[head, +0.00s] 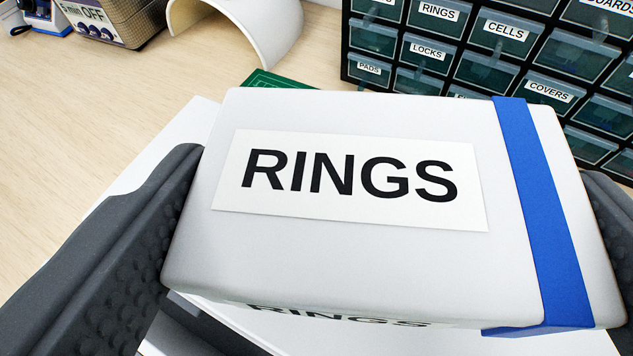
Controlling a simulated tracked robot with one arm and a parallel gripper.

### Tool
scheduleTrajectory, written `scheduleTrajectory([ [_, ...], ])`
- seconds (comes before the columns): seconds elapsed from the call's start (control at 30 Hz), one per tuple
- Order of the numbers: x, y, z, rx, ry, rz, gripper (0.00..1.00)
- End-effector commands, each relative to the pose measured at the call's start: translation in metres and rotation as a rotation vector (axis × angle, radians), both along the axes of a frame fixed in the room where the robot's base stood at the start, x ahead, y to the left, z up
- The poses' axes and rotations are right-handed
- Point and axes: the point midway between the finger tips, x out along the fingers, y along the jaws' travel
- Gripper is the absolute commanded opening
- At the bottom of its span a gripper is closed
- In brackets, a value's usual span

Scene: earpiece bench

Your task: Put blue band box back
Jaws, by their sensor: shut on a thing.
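The blue band box (350,265) is a white box with a blue band (545,210) around its right end. A label reading RINGS is on its top, and the same word shows on its front side. My gripper (395,230) is shut on the box, with one dark grey finger at its left side and one at its right side. The box fills the middle of the head view and is slightly tilted. A white surface (130,180) shows beneath and behind it; I cannot tell the gap between them.
A dark drawer cabinet (345,60) with labelled drawers, such as RINGS, LOCKS, CELLS and COVERS, stands at the back right. A green board (275,79) lies behind the box. A white curved object (250,30) and a metal bin (140,25) stand at the back left. The wooden bench (60,120) is clear at left.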

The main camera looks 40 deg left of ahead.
Motion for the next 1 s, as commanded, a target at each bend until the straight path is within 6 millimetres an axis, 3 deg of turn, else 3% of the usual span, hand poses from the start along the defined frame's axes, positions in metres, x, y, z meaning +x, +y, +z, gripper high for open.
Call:
scheduleTrajectory([
  [0.17,0.003,0.007,-0.003,-0.001,0.001,0.001,0.61],
  [0.4,0.002,0.006,-0.037,-0.003,0.004,0.0,0.61],
  [0.77,0.002,0.006,-0.04,-0.001,0.003,0.0,0.61],
  [0.8,0.002,0.006,-0.04,-0.001,0.003,0.0,0.97],
  [1.0,0.002,0.006,-0.039,-0.001,0.002,0.001,1.0],
])
